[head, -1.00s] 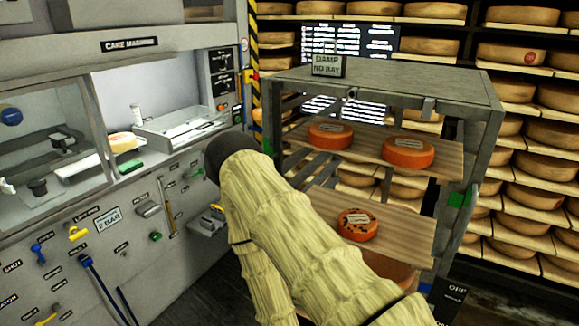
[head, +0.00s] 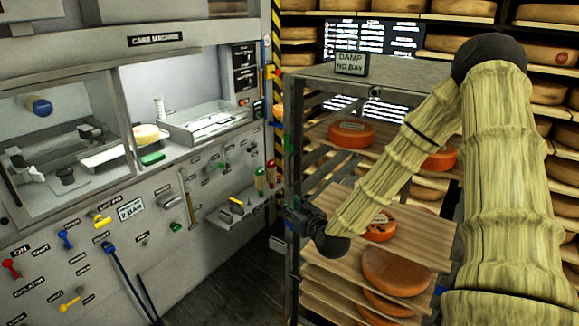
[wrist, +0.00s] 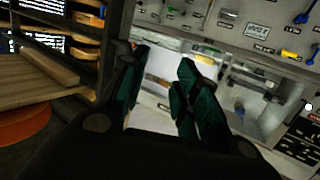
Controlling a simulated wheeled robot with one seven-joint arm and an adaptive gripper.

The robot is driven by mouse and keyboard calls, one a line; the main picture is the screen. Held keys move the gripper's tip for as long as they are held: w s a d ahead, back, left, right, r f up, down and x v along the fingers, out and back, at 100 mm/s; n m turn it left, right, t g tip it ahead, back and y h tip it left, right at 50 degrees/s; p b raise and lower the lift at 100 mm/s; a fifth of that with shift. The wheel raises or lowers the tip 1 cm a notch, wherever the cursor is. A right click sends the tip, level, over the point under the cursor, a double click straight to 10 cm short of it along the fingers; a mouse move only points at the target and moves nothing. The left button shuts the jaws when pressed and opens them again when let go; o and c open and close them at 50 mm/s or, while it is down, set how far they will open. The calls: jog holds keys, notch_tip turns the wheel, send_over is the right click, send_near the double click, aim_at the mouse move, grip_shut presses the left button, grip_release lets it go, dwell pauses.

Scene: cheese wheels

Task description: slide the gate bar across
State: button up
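My gripper (head: 300,214) is at the left front post (head: 293,165) of the grey cheese rack, partly hidden behind my own wrist. In the wrist view its two dark green fingers (wrist: 164,72) are apart, with only the distant machine showing between them. I see nothing held. I cannot pick out the gate bar for certain; my arm covers much of the rack's front and right side. Whether the fingers touch the post cannot be told.
The rack holds orange cheeses (head: 352,134) on wooden shelves, with a "DAMP NO BAY" sign (head: 351,64) on top. The care machine (head: 150,180), with levers and a hose, stands at the left. Dark floor (head: 225,275) lies open between them.

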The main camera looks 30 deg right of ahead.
jog(key=t+h, duration=0.1)
jog(key=t, duration=0.1)
send_near(290, 167)
jog(key=shift+m, duration=0.4)
jog(key=shift+w+d+p, duration=0.35)
jog(key=shift+w+p, duration=0.25)
jog(key=shift+w, duration=1.15)
jog(key=shift+w+d+p, duration=0.3)
jog(key=shift+w+p, duration=0.25)
jog(key=shift+w, duration=1.2)
jog(key=shift+w+d+p, duration=0.35)
jog(key=shift+w+p, duration=0.25)
jog(key=shift+w, duration=1.15)
grip_shut()
